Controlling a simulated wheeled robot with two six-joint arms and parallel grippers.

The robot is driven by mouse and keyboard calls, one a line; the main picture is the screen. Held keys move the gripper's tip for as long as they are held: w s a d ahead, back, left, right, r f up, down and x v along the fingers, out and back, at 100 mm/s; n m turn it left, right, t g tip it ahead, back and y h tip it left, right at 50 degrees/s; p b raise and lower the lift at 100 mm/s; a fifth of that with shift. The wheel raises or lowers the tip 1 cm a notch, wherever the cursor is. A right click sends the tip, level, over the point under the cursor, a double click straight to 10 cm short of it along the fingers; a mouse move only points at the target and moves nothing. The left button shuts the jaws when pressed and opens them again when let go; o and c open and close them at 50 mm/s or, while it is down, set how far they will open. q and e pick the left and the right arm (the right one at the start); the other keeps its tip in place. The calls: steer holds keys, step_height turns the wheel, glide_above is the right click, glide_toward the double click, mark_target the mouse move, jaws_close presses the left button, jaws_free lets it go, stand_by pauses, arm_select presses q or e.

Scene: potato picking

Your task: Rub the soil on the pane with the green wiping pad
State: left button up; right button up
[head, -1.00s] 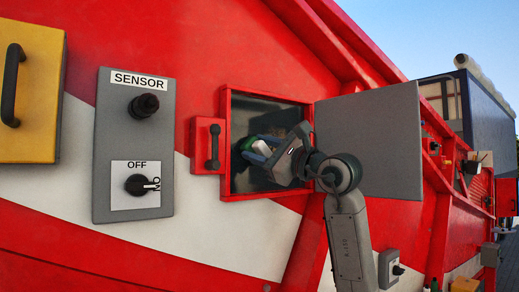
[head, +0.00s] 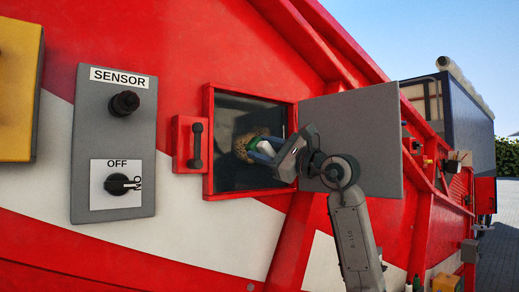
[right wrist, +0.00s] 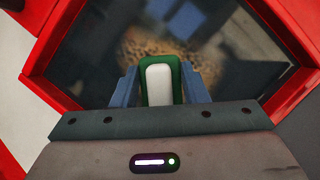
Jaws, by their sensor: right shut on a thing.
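The dark pane (head: 232,117) sits in a red frame in the machine's side. A brown soil patch (head: 243,146) shows on it, right at the pad. My right gripper (head: 265,148) is shut on the green wiping pad (head: 262,145), which has a white back. In the right wrist view the pad (right wrist: 145,68) stands between the two blue fingers, its front toward the pane (right wrist: 100,50). Brownish blotches (right wrist: 188,72) show on the pane beyond it. Whether the pad touches the pane I cannot tell. My left gripper is not in view.
A grey door panel (head: 365,135) stands open to the right of the pane, behind my right arm. A red latch with a black handle (head: 195,146) is at the left. A grey SENSOR box (head: 115,145) and a yellow cover (head: 18,90) are further left.

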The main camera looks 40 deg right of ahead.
steer(key=shift+w+d+r, duration=0.1)
steer(key=shift+d, duration=0.9)
steer(key=d+r+p, duration=0.2)
steer(key=d+p, duration=0.1)
steer(key=d, duration=0.1)
steer(key=shift+s+a+f, duration=0.1)
steer(key=shift+s+a, duration=0.1)
steer(key=shift+a, duration=2.85)
steer(key=shift+s+a+f, duration=0.1)
steer(key=shift+s+a, duration=0.05)
steer(key=shift+a, duration=2.9)
steer(key=shift+a+r, duration=0.2)
steer(key=shift+a, duration=0.05)
steer(key=shift+d+r, duration=0.1)
steer(key=shift+r, duration=0.6)
steer(key=shift+w+d, duration=0.15)
steer(key=shift+d, duration=1.1)
steer(key=shift+w+d, duration=0.1)
steer(key=shift+d, duration=1.15)
steer(key=shift+w+d, duration=0.15)
steer(key=shift+d, duration=1.7)
steer(key=shift+w+d, duration=0.1)
steer(key=shift+d, duration=1.75)
